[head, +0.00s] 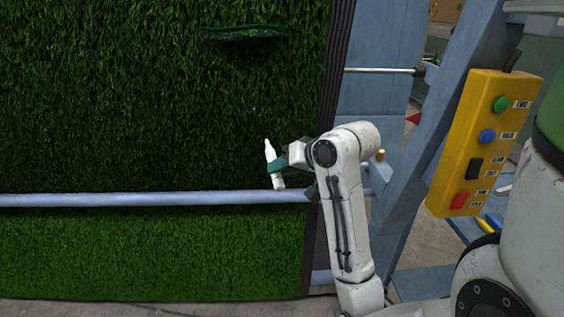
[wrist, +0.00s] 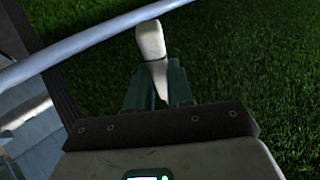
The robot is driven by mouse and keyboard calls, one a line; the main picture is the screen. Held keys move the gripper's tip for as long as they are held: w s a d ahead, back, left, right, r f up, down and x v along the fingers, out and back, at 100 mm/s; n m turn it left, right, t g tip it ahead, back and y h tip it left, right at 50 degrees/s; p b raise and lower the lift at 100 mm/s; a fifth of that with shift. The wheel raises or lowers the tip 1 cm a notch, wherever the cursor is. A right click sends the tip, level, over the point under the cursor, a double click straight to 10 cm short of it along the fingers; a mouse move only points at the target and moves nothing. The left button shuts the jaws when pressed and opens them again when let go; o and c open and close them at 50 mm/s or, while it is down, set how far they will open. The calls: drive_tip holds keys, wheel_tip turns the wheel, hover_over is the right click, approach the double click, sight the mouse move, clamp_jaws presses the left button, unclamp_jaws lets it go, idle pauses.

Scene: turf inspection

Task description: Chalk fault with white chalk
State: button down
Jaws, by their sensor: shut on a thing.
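The white chalk (head: 270,151) is a short white stick with a narrow tip. My gripper (head: 276,166) is shut on it and holds it nearly upright, tip up and leaning slightly left, in front of the turf (head: 130,120). In the wrist view the chalk (wrist: 151,42) stands between the green fingers of my gripper (wrist: 158,82). A dark flap-like spot (head: 243,33) on the turf, which may be a fault, lies up and left of my gripper. I cannot tell whether the chalk touches the turf.
A pale blue bar (head: 130,199) crosses the turf just below my gripper and also shows in the wrist view (wrist: 85,38). A dark edge strip and blue frame stand to the right. A yellow button box (head: 480,140) hangs at far right. The turf to the left is clear.

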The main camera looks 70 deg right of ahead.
drive_tip(key=w+d+r+b, duration=0.1)
drive_tip(key=w+d+r, duration=0.1)
drive_tip(key=d, duration=0.4)
drive_tip(key=shift+w+d, duration=0.35)
drive_tip(key=shift+d+r, duration=0.1)
drive_tip(key=shift+r, duration=0.15)
idle(0.6)
drive_tip(key=shift+w+d+r+p, duration=0.15)
drive_tip(key=shift+w+d+p, duration=0.2)
drive_tip(key=shift+d, duration=0.35)
drive_tip(key=shift+w+d+r+p, duration=0.2)
drive_tip(key=shift+d+p, duration=0.15)
drive_tip(key=shift+d, duration=0.35)
idle(1.0)
drive_tip(key=shift+w, duration=0.1)
drive_tip(key=shift+w+a, duration=0.45)
drive_tip(key=shift+w, duration=0.35)
drive_tip(key=shift+w, duration=0.1)
drive_tip(key=shift+w+a, duration=0.3)
drive_tip(key=shift+w, duration=0.6)
drive_tip(key=shift+w, duration=0.1)
